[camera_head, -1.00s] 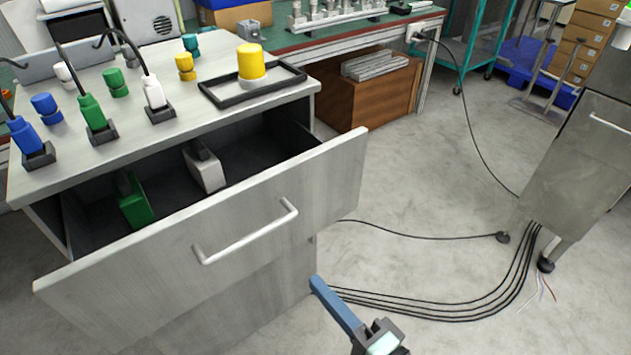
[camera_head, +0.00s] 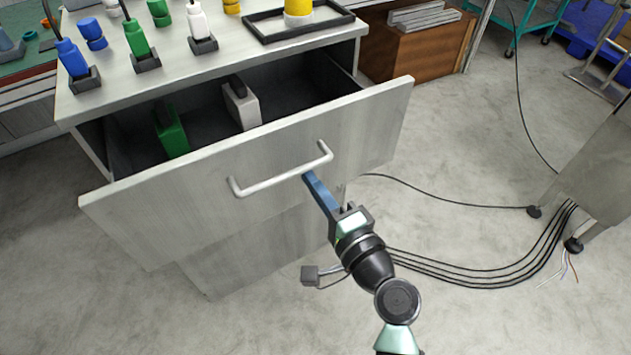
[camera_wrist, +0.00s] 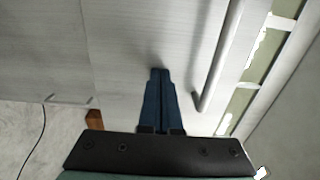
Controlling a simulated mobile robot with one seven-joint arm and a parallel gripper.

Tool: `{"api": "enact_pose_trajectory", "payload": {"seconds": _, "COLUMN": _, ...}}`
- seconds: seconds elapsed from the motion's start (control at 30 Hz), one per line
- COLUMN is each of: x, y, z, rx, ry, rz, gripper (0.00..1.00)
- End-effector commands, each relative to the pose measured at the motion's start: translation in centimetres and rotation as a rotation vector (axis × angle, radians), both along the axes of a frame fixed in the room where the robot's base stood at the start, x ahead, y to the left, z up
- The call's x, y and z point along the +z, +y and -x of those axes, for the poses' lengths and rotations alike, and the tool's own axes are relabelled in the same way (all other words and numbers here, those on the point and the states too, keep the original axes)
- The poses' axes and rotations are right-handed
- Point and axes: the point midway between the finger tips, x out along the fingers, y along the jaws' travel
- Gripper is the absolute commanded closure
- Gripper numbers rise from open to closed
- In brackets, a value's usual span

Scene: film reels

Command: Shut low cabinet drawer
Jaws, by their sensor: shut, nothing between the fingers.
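The low cabinet drawer (camera_head: 370,128) stands pulled out, with a pale wood-grain front and a white bar handle (camera_head: 283,174). A green item (camera_head: 171,132) and a white item (camera_head: 241,104) are inside it. My gripper (camera_head: 307,177) has its blue fingers together and empty, at the drawer front just below the right end of the handle. In the wrist view the closed fingertips (camera_wrist: 160,73) point at the drawer front (camera_wrist: 125,55), with the handle (camera_wrist: 222,60) to their right. I cannot tell whether the fingertips touch the front.
The cabinet top (camera_head: 120,75) carries several coloured bottles and a black tray (camera_head: 262,40) with a yellow-capped jar (camera_head: 298,12). Black cables (camera_head: 470,284) run over the floor to a metal cabinet (camera_head: 600,170) at the right.

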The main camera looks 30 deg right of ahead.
Motion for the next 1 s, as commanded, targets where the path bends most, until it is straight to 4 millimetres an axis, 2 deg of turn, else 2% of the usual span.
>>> {"api": "enact_pose_trajectory", "payload": {"seconds": 0.17, "x": 0.0, "y": 0.0, "z": -0.3, "rx": 0.001, "ry": -0.001, "rz": 0.000, "gripper": 1.00}}
{"api": "enact_pose_trajectory", "payload": {"seconds": 0.37, "x": 0.1, "y": 0.1, "z": -2.5, "rx": 0.003, "ry": -0.003, "rz": 0.002, "gripper": 1.00}}
{"api": "enact_pose_trajectory", "payload": {"seconds": 0.8, "x": -0.1, "y": 0.1, "z": -12.0, "rx": 0.003, "ry": -0.003, "rz": 0.001, "gripper": 1.00}}
{"api": "enact_pose_trajectory", "payload": {"seconds": 1.0, "x": -0.1, "y": 0.1, "z": -15.0, "rx": 0.002, "ry": -0.002, "rz": 0.000, "gripper": 1.00}}
